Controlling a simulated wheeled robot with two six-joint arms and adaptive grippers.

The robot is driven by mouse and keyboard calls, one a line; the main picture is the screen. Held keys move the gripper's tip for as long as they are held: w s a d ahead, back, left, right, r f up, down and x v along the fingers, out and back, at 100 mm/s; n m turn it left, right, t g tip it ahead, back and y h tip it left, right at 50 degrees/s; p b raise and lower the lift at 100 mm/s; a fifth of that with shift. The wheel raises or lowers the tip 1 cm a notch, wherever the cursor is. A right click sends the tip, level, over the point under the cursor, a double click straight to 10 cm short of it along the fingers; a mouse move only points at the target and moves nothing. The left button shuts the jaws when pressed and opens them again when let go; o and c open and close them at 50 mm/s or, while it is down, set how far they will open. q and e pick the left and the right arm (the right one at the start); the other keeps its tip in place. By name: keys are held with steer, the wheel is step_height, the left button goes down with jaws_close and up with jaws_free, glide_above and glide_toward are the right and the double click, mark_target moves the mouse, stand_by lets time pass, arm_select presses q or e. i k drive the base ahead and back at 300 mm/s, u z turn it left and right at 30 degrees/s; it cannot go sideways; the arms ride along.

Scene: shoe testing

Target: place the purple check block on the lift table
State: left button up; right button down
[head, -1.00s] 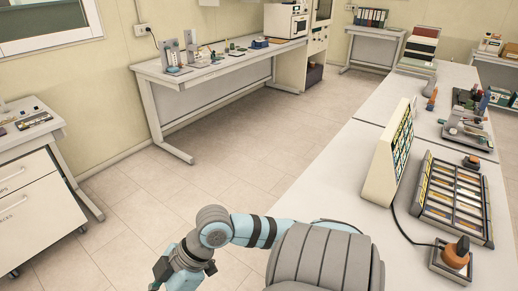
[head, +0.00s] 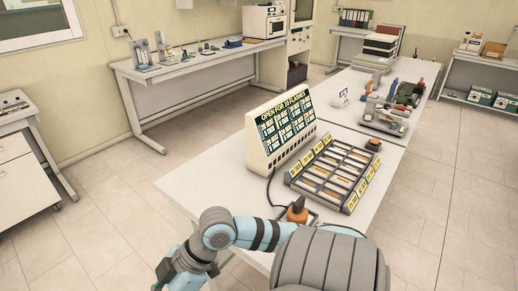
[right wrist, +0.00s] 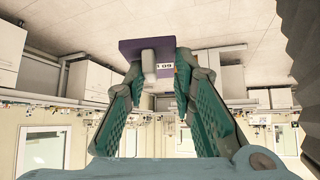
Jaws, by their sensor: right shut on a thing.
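In the right wrist view, a purple block (right wrist: 130,47) with a pale knob and a small white label sits at the fingertips of my right gripper (right wrist: 160,72). The head view shows neither my right gripper nor this block. I cannot pick out the lift table for certain in the head view.
A white bench (head: 215,180) carries a lit display panel (head: 282,130), a compartment tray (head: 334,172), an orange-knobbed device (head: 297,212) and grey equipment (head: 385,118) farther back. A side bench (head: 190,68) stands along the left wall. Floor is open on both sides.

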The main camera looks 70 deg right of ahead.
mark_target(391, 118)
steer(key=k, duration=1.05)
steer(key=z, duration=3.45)
steer(key=i, duration=2.45)
steer(key=u, duration=2.25)
steer(key=i, duration=0.4)
steer(key=u, duration=0.15)
